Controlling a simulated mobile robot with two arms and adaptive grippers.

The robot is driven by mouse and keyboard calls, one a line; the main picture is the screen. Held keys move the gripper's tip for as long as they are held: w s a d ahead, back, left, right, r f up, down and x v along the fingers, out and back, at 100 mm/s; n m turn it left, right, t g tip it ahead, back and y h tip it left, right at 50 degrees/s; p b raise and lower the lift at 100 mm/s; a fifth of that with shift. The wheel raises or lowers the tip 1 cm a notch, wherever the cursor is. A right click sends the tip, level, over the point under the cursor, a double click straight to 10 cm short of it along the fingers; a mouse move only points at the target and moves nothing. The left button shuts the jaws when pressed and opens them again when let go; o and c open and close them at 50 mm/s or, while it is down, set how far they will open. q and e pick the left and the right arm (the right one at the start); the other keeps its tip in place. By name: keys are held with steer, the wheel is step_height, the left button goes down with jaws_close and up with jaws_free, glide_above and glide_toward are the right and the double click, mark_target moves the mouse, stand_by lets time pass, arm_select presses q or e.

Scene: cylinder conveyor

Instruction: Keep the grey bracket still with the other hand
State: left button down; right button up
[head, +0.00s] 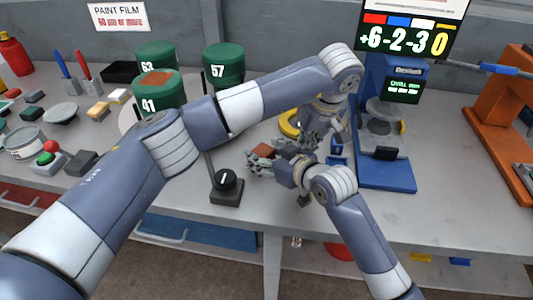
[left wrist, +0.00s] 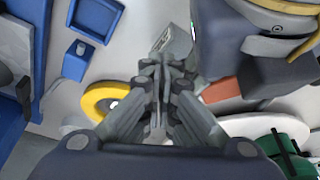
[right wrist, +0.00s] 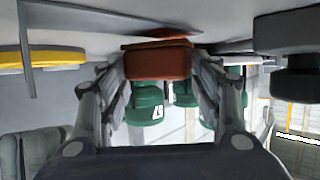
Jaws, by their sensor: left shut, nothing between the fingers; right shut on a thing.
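My right gripper (head: 262,167) is shut on a reddish-brown block (right wrist: 158,62), which fills the space between its fingers in the right wrist view. The block also shows beside the left fingers in the left wrist view (left wrist: 222,91). A thin grey piece, which looks like the grey bracket (right wrist: 95,22), runs beside the block in the right wrist view, with a narrow upright part at its left. I cannot tell whether the two are joined. My left gripper (left wrist: 158,82) is shut and empty, just right of the right gripper in the head view. The fingers partly hide the bracket.
A yellow ring (left wrist: 108,98) lies close to the left gripper. The blue tester (head: 385,172) stands to the right. A black dial (head: 226,188) stands near the front edge. Green cylinders (head: 223,62) stand behind my left arm. Clear table lies left of the dial.

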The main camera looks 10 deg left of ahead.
arm_select(q)
steer(key=shift+s+f, duration=0.1)
steer(key=shift+f, duration=1)
stand_by(1.7)
arm_select(e)
steer(key=shift+f, duration=0.6)
stand_by(1.7)
arm_select(q)
steer(key=shift+r, duration=0.1)
arm_select(e)
steer(key=shift+s+a+f, duration=0.1)
steer(key=shift+a+f, duration=0.05)
steer(key=shift+a, duration=2.1)
steer(key=shift+d+f, duration=0.1)
steer(key=shift+d, duration=0.1)
arm_select(q)
steer(key=shift+a, duration=0.1)
arm_select(e)
steer(key=shift+d, duration=2.25)
steer(key=shift+a, duration=0.1)
